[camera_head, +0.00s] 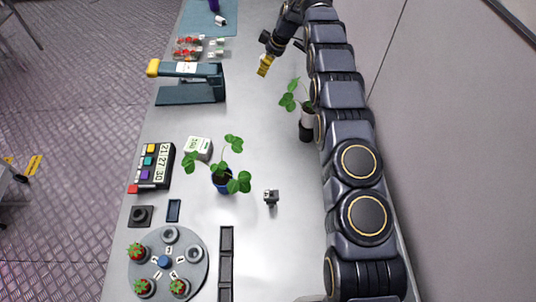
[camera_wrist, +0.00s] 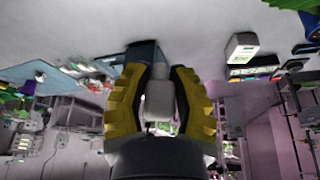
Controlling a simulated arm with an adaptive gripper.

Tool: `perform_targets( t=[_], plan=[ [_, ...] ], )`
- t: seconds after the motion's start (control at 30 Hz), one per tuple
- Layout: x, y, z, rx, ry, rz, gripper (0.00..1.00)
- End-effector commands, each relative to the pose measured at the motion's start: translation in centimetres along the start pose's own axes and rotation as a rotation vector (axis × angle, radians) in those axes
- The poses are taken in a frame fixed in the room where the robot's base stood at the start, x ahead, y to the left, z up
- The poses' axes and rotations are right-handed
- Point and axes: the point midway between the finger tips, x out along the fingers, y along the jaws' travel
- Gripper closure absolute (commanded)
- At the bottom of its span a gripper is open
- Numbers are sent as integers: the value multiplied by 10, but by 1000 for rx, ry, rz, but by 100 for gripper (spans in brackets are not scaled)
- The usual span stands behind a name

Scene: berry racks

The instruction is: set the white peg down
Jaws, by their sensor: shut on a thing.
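My gripper (camera_head: 265,64) is at the top middle of the head view, over the grey table, with its yellow fingers pointing down-left. In the wrist view the ribbed yellow fingers of my gripper (camera_wrist: 160,103) are shut on the white peg (camera_wrist: 158,100), which sits between them. The peg's lower part is hidden by the gripper body. I cannot make out the peg in the head view, and its height above the table cannot be told.
A teal press (camera_head: 190,97) with a yellow knob stands left of my gripper. Behind it are berry packs (camera_head: 187,47) and a blue mat (camera_head: 200,20). A potted plant (camera_head: 306,125) is close to my arm. Bare table (camera_head: 262,110) lies between press and plant.

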Motion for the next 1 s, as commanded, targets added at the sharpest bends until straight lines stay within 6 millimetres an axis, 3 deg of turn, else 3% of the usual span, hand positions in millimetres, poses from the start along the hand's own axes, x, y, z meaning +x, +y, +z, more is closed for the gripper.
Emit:
perform_targets(
  t=[0.07,0.67,1.0],
  plan=[
    [-15,2,-6,-1,3,8,91],
    [-32,-9,45,24,-4,7,91],
    [-52,-54,96,-2,-6,-9,91]
  ],
)
